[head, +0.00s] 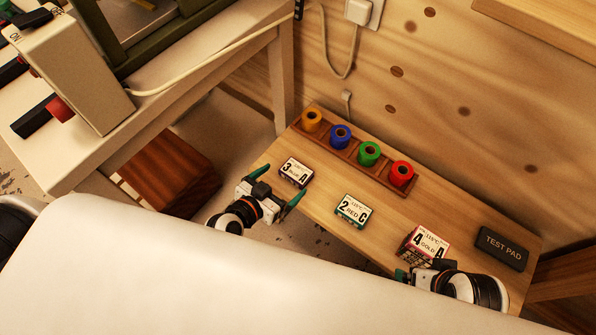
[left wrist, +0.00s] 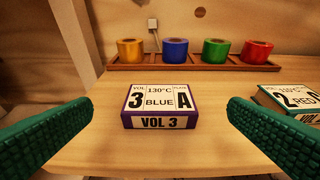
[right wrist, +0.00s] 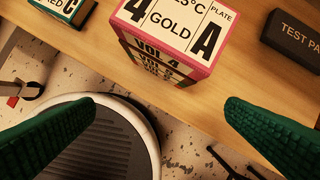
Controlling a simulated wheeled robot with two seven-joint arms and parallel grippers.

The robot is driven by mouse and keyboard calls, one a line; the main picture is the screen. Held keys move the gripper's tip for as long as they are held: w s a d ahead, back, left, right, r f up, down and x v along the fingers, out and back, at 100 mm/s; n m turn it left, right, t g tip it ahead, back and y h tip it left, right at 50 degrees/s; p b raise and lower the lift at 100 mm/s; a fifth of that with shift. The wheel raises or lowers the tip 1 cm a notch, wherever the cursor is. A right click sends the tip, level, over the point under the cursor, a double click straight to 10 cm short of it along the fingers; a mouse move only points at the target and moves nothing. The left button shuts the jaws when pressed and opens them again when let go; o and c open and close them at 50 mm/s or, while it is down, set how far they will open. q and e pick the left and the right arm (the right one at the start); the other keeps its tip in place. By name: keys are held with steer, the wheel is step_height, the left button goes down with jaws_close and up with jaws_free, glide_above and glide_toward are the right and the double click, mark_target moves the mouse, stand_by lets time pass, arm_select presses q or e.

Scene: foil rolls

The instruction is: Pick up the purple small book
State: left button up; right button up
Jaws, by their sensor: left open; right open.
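The purple small book (head: 295,172) lies flat on the wooden table near its left end, with a white label reading "3 BLUE A". In the left wrist view the purple book (left wrist: 160,105) sits centred, its "VOL 3" spine facing me. My left gripper (head: 272,192) is open, just in front of the book; its green fingers (left wrist: 160,125) stand to either side with clear gaps, not touching it. My right gripper (right wrist: 160,125) is open and empty near the table's front edge, before a pink stack of books labelled "4 GOLD A" (right wrist: 172,30).
A wooden rack (head: 357,165) holds yellow, blue, green and red rolls behind the books. A green book (head: 354,211) lies right of the purple one. A dark test pad (head: 501,249) is at the right end. A wooden wall stands behind.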

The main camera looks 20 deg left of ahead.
mark_target(297, 170)
arm_select(q)
steer(key=x, duration=0.2)
steer(key=shift+w+d+f, duration=0.1)
steer(key=shift+w+f, duration=0.15)
steer(key=b+x, duration=0.1)
steer(key=x, duration=0.4)
steer(key=shift+s+f+b, duration=0.1)
steer(key=shift+f+b, duration=0.05)
steer(key=shift+b, duration=0.2)
arm_select(e)
steer(key=shift+s, duration=0.25)
arm_select(q)
steer(key=shift+c, duration=0.4)
steer(key=c, duration=1)
arm_select(e)
steer(key=shift+r, duration=0.15)
